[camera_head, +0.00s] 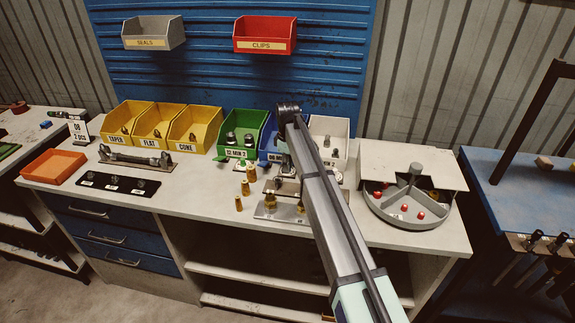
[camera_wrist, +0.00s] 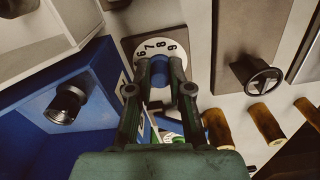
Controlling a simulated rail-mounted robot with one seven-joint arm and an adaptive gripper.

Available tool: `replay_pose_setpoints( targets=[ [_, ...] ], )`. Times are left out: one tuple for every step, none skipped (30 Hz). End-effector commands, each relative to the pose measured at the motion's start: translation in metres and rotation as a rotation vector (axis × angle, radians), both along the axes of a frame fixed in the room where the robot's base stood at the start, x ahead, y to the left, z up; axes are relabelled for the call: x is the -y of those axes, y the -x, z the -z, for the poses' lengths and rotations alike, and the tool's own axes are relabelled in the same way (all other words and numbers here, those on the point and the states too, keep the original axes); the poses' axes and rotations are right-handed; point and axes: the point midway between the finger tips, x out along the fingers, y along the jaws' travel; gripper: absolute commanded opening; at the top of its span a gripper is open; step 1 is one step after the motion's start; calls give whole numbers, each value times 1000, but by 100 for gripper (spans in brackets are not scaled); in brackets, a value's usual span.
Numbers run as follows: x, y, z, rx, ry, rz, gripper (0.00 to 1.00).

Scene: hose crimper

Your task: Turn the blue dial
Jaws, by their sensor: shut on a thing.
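The blue dial (camera_wrist: 160,74) shows in the wrist view between my fingertips, below a white number ring (camera_wrist: 146,44) on which 6, 7, 8 and 9 can be read. My gripper (camera_wrist: 160,66) is shut on the blue dial, one finger on each side. Its fingers cover much of the dial, and any pointer mark is hidden. Part of the metal crimper (camera_head: 283,190) shows left of my arm.
A blue bin (camera_wrist: 40,112) is close on the left of my gripper in the wrist view. In the head view, a green bin (camera_head: 241,130) and a round divided tray (camera_head: 408,203) flank the arm.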

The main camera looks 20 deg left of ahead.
Motion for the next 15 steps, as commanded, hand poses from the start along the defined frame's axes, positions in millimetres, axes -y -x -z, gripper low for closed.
replay_pose_setpoints(
  targets=[
    [0, 0, 1, -2, 0, 10, 0],
    [0, 0, 1, -2, 0, 18, 0],
    [0, 0, 1, -2, 0, 33, 0],
    [0, 0, 1, -2, 1, 45, 0],
    [0, 0, 1, -2, 1, 58, 0],
    [0, 0, 1, -2, 1, 79, 0],
    [0, 0, 1, -2, 1, 96, 0],
    [0, 0, 1, -2, 1, 114, 0],
    [0, 0, 1, -2, 1, 141, 0],
    [0, 0, 1, -2, 1, 161, 0],
    [0, 0, 1, -2, 1, 182, 0],
    [0, 0, 1, -2, 1, 210, 0],
    [0, 0, 1, -2, 1, 233, 0],
    [0, 0, 1, -2, 1, 253, 0],
    [0, 0, 1, -2, 1, 281, 0]
  ],
)
